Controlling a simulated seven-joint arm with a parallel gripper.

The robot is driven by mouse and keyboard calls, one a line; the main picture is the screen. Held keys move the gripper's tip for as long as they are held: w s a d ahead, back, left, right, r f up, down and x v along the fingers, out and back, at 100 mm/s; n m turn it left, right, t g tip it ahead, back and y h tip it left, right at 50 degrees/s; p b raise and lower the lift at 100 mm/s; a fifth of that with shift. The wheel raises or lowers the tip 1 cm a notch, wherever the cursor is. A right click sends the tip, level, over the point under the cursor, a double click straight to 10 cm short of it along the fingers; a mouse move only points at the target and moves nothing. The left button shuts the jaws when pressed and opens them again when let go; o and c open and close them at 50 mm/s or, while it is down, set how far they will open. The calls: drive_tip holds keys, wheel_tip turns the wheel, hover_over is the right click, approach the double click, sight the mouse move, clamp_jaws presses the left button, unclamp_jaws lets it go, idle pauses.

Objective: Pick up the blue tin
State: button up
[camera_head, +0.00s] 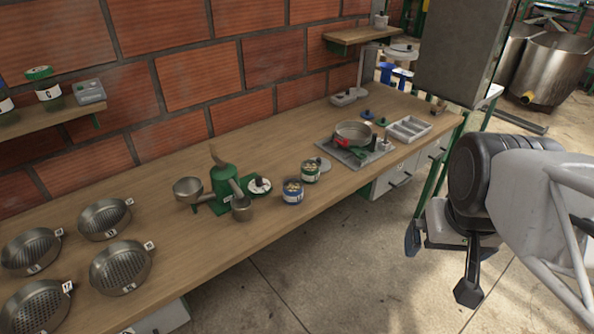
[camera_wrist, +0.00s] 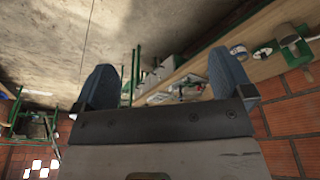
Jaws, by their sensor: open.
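The blue tin (camera_head: 293,192) stands upright on the wooden workbench (camera_head: 250,232), close to its front edge, in the head view. It has a pale label band. A green tin (camera_head: 310,172) stands just behind and to its right. My gripper (camera_head: 440,267) is at the right of the head view, out over the floor beyond the bench's front edge, well apart from the blue tin. In the wrist view the two blue-grey fingers of my gripper (camera_wrist: 166,82) are spread wide with nothing held between them.
Left of the blue tin is a green hand pulper (camera_head: 222,186) with metal cups. Several metal sieves (camera_head: 121,267) lie at the bench's left end. A pan (camera_head: 352,134) and a grey compartment tray (camera_head: 408,129) are farther right. The bench front beside the blue tin is clear.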

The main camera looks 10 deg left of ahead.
drive_tip(key=w+a+f+m+g+y, duration=0.1)
drive_tip(key=w+a+f+m+y, duration=0.4)
drive_tip(key=w+a, duration=0.45)
drive_tip(key=w+a+f+m+g+y, duration=0.1)
drive_tip(key=w+a+f+m+y, duration=0.4)
drive_tip(key=w, duration=0.7)
drive_tip(key=w+a+f+m+t+y, duration=0.2)
drive_tip(key=w+a+f+m, duration=0.45)
drive_tip(key=w+f, duration=0.3)
drive_tip(key=m+t, duration=0.3)
drive_tip(key=m, duration=0.4)
approach(296, 194)
drive_tip(key=shift+n, duration=0.25)
drive_tip(key=w+f, duration=0.1)
drive_tip(key=w+a+f, duration=0.1)
drive_tip(key=w+f, duration=0.1)
drive_tip(key=shift+w+a+f, duration=0.3)
drive_tip(key=shift+a+f, duration=0.05)
drive_tip(key=shift+x, duration=1.3)
drive_tip(key=shift+a, duration=0.1)
drive_tip(key=shift+x, duration=2.5)
